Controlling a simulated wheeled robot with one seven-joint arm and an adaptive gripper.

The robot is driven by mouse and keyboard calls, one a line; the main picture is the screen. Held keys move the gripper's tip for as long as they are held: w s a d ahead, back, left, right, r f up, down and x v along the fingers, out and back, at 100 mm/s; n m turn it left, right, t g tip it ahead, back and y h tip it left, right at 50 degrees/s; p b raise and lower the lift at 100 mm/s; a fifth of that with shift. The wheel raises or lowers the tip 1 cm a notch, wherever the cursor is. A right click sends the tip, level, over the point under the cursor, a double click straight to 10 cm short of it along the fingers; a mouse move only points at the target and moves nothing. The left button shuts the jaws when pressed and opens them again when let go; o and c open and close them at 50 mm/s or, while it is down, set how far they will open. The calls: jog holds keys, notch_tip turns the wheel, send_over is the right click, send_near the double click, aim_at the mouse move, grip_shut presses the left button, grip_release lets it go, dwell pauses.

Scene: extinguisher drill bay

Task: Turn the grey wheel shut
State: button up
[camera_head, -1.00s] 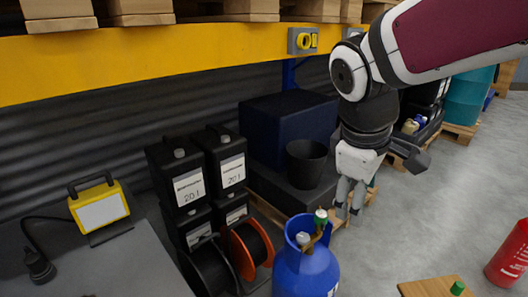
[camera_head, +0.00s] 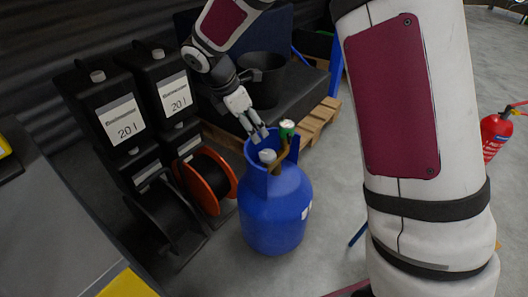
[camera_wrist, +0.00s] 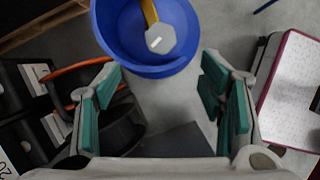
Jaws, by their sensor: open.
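The blue gas cylinder (camera_head: 273,215) stands upright on the floor. In the wrist view the wheel (camera_wrist: 161,39) is a grey faceted knob with a pale mark, ahead of my open, empty fingers (camera_wrist: 160,78). The blue collar surrounds it. The green cap is not visible there.
Black 20 l canisters (camera_head: 125,115) and orange-and-black reels (camera_head: 207,180) stand left of the cylinder. A black bucket (camera_head: 264,80) and wooden pallet (camera_head: 318,120) are behind. A red extinguisher (camera_head: 493,135) stands at the right. Grey floor is clear around the cylinder's front.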

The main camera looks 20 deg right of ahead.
aim_at(267, 153)
jog(key=b+x, duration=0.5)
jog(key=x, duration=0.8)
jog(key=shift+f, duration=0.1)
jog(key=c, duration=1.2)
